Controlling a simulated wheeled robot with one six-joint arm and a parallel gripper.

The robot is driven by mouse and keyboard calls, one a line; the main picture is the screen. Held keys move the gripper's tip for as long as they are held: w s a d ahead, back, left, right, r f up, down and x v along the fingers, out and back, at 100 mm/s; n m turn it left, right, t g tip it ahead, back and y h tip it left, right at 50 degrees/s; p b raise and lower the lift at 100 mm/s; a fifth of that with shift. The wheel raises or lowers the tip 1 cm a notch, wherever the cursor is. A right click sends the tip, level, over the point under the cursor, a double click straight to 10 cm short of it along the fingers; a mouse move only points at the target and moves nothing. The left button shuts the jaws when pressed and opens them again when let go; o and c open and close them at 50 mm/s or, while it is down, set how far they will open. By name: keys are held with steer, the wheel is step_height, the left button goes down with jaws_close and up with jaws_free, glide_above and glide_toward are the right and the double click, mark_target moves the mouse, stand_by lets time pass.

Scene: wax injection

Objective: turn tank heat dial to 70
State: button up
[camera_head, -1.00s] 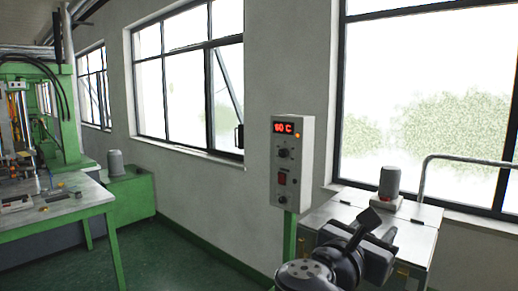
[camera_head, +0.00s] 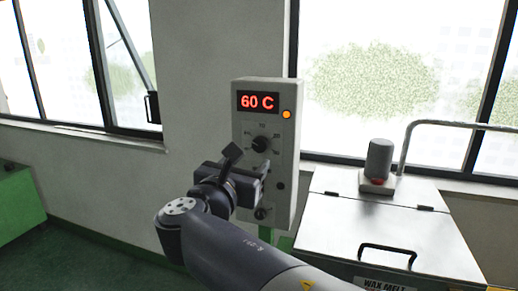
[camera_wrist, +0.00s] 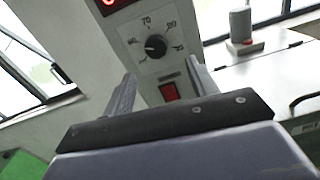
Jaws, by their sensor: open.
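The tank heat dial (camera_head: 260,144) is a black round knob on a grey control box (camera_head: 287,190) on a green post. It also shows in the wrist view (camera_wrist: 155,46), with a printed number scale around it; its pointer seems to face left. The red display (camera_head: 258,102) above it reads 60 C. My gripper (camera_head: 255,172) is in front of the box, just below the dial in the head view. In the wrist view my gripper (camera_wrist: 161,70) has its two fingers apart, empty, with the dial beyond and above them. I see no contact with the dial.
A red switch (camera_wrist: 169,91) sits below the dial, and a second knob (camera_head: 261,213) lower on the box. An orange lamp (camera_head: 286,114) is beside the display. The metal wax melt tank (camera_head: 385,228) with a handle stands close on the right.

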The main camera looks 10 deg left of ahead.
mark_target(259, 147)
steer(key=w, duration=0.2)
steer(key=w+p, duration=0.1)
steer(key=w, duration=0.5)
steer(key=shift+w+d+r, duration=0.1)
steer(key=shift+w+d, duration=0.15)
steer(key=c, duration=1)
steer(key=shift+o, duration=0.2)
steer(key=shift+m, duration=0.3)
